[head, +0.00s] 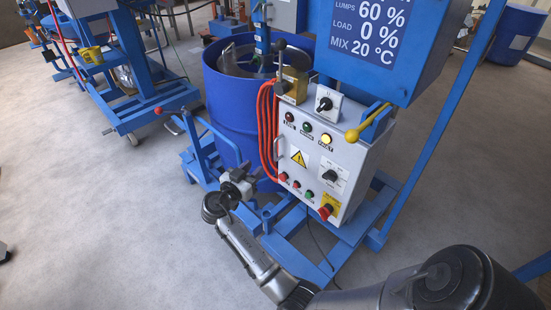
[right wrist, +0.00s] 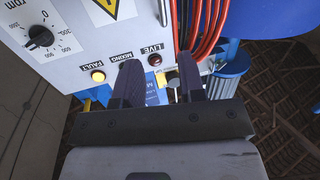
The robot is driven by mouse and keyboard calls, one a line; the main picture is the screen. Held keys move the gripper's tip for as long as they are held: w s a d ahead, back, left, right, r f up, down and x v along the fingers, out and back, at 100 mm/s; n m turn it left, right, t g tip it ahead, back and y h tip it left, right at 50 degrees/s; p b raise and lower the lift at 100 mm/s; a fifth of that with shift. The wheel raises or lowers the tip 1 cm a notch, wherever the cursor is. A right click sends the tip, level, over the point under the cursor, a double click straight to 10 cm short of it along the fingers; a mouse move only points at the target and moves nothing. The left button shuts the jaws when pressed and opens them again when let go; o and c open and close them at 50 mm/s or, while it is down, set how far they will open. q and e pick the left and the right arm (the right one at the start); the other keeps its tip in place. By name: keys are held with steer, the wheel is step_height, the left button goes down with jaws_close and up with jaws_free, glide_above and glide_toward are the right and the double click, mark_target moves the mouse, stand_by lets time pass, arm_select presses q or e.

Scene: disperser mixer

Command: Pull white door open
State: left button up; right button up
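The white door appears to be the pale front panel (head: 312,168) of the control box on the blue mixer frame; it looks shut. It carries knobs, lamps, a yellow warning sign and a red stop button (head: 325,211). My right gripper (head: 246,178) is left of the panel's lower left edge in the head view, apart from it in that picture. In the right wrist view, its two dark fingers (right wrist: 160,84) are spread, with the panel (right wrist: 80,45) and its lamps beyond. I see nothing clearly held between them. My left gripper is out of view.
Red hoses (head: 266,130) hang beside the panel's left edge, before a blue drum (head: 226,92). A yellow ball lever (head: 353,135) sticks out at the panel's upper right. A display (head: 368,35) stands above.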

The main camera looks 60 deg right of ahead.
mark_target(275, 146)
steer(key=d+b, duration=0.1)
steer(key=d, duration=0.3)
steer(key=d+b, duration=0.1)
steer(key=d, duration=0.3)
steer(key=d+b, duration=0.1)
steer(key=d, duration=0.3)
steer(key=shift+d+f+b, duration=0.3)
steer(key=shift+d+f, duration=0.05)
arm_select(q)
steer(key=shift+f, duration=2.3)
arm_select(e)
steer(key=shift+d+r, duration=0.1)
steer(key=shift+d, duration=0.45)
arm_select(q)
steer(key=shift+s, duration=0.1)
arm_select(e)
steer(key=shift+c, duration=0.4)
steer(key=c, duration=0.6)
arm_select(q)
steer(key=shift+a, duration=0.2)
arm_select(e)
jaws_close()
